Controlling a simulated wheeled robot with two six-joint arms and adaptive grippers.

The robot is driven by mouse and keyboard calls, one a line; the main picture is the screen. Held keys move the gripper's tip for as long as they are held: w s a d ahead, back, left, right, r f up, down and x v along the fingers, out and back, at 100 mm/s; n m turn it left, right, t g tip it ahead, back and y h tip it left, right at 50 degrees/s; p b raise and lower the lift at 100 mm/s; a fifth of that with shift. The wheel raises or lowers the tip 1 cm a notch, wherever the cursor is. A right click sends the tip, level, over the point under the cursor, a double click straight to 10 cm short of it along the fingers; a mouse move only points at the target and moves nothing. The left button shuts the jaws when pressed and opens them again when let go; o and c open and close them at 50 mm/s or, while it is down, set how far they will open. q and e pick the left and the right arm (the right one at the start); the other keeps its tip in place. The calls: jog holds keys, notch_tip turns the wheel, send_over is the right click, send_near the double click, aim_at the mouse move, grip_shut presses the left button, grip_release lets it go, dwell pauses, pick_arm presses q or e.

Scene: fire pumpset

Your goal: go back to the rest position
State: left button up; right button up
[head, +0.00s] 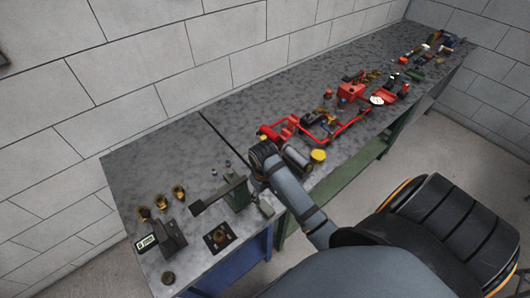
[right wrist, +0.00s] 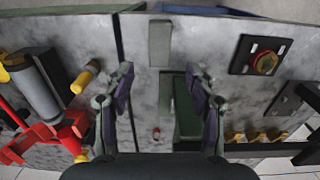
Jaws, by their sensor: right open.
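My right gripper (right wrist: 160,70) is open in the right wrist view, its two fingers spread apart over the grey bench top with nothing held between them. A green block-like fixture (right wrist: 188,118) shows beside and partly behind the right-hand finger. A grey-green block (right wrist: 160,43) lies between and beyond the fingertips. In the head view my right arm reaches in from the lower right over the bench's near edge, and its fingers are hard to make out there. The green fixture (head: 236,192) stands just left of the arm's end. My left gripper is in neither view.
The grey bench (head: 125,180) runs along a block wall. A red pump assembly (head: 283,130) and a grey cylinder (head: 297,158) lie close right of my arm. Brass fittings (head: 161,202), a display box (head: 147,243) and a dark plate (head: 218,238) stand left. Floor is open at right.

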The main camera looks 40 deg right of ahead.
jog(key=shift+r, duration=1.3)
